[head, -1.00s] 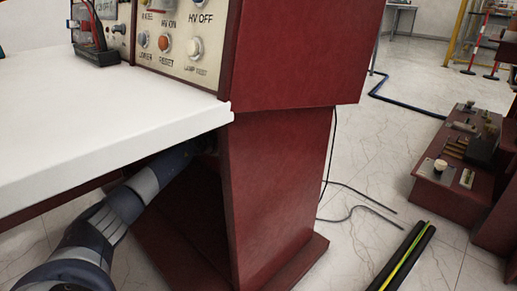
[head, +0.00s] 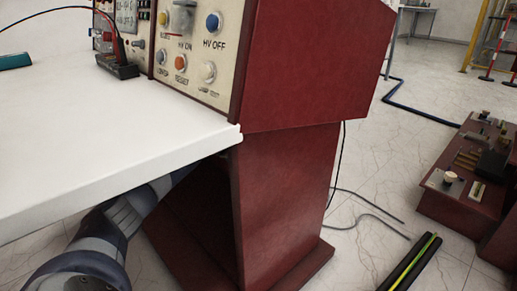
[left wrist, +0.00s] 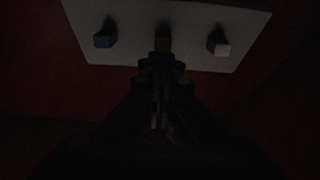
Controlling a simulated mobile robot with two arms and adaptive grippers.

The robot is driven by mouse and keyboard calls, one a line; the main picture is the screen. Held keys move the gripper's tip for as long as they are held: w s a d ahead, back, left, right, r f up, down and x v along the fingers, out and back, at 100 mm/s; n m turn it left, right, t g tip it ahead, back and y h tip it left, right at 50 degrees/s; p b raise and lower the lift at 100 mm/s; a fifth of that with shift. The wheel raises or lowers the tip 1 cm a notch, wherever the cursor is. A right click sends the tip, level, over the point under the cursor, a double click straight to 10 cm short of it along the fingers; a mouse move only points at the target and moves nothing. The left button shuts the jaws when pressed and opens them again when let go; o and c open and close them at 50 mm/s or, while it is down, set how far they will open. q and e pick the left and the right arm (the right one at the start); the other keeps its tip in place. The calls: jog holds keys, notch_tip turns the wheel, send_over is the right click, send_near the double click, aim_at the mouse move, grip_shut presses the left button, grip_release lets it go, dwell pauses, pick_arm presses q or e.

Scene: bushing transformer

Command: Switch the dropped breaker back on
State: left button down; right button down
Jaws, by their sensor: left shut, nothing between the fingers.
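In the dark left wrist view, a pale panel (left wrist: 185,20) on a dark red surface carries three small blocks, seemingly breaker switches. They are a blue one (left wrist: 105,38), a brownish-orange one (left wrist: 162,44) in the middle and a whitish one (left wrist: 219,45). My left gripper (left wrist: 157,62) is shut and empty, its tips just below the middle switch in the picture. Whether it touches that switch, and which switch is dropped, I cannot tell. In the head view my left arm reaches under the white tabletop (head: 100,130); its gripper is hidden there. My right gripper is out of view.
The red console (head: 290,190) stands beside the tabletop, with a button panel (head: 193,75) above it. A black block with cables (head: 118,66) sits on the tabletop. Cables lie on the floor at right, near a red equipment box (head: 465,180).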

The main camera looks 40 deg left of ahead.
pick_arm(q)
jog(key=shift+w+a+r, duration=0.1)
jog(key=shift+r, duration=0.45)
jog(key=d+v, duration=0.1)
jog(key=v, duration=0.6)
jog(key=shift+s+a+f, duration=0.3)
jog(key=shift+a+f, duration=0.1)
jog(key=shift+a, duration=0.05)
jog(key=shift+s+f, duration=0.1)
